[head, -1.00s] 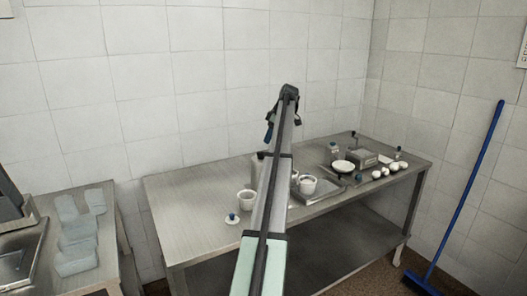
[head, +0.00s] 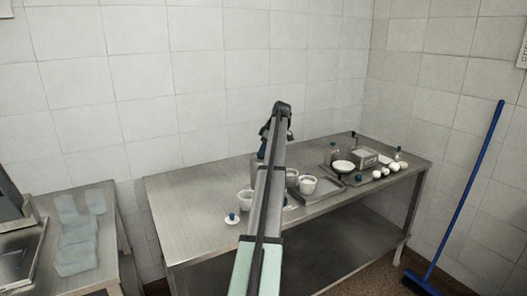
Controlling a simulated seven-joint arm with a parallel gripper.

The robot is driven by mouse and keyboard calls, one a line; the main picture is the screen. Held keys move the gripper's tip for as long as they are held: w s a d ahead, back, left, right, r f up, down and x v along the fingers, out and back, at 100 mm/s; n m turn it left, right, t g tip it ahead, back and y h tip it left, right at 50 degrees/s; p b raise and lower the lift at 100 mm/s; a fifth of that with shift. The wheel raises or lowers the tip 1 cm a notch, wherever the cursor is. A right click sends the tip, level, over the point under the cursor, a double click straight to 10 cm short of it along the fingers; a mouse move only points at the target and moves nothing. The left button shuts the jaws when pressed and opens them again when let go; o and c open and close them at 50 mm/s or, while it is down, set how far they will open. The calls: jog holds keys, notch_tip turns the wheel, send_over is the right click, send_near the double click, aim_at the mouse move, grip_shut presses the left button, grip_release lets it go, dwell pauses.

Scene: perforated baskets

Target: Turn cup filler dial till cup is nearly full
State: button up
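My arm reaches up and over the steel table from below. My gripper (head: 262,150) hangs from its far end, small and dark with a blue part, above the table's back part. Whether its fingers are open or shut is too small to tell. A white cup (head: 245,198) stands just left of my arm. Two more white cups stand just right of it, one nearer (head: 307,185) and one partly hidden behind (head: 292,175). My arm covers the area between them. I cannot make out the filler dial or how full any cup is.
A white lid with a blue knob (head: 232,218) lies near the steel table's (head: 190,195) front edge. A white bowl (head: 343,167), a metal box (head: 364,157) and several small white items stand to the right. The table's left part is clear. Pale containers (head: 78,240) sit on the left counter.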

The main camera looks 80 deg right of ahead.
grip_shut()
jog(key=shift+a+m+h, duration=0.15)
jog(key=shift+m+h, duration=0.15)
jog(key=shift+m, duration=0.5)
jog(key=shift+m+h, duration=0.3)
jog(key=shift+m, duration=0.4)
jog(key=shift+o, duration=0.6)
grip_release()
jog(key=v, duration=1.3)
jog(key=shift+r, duration=0.4)
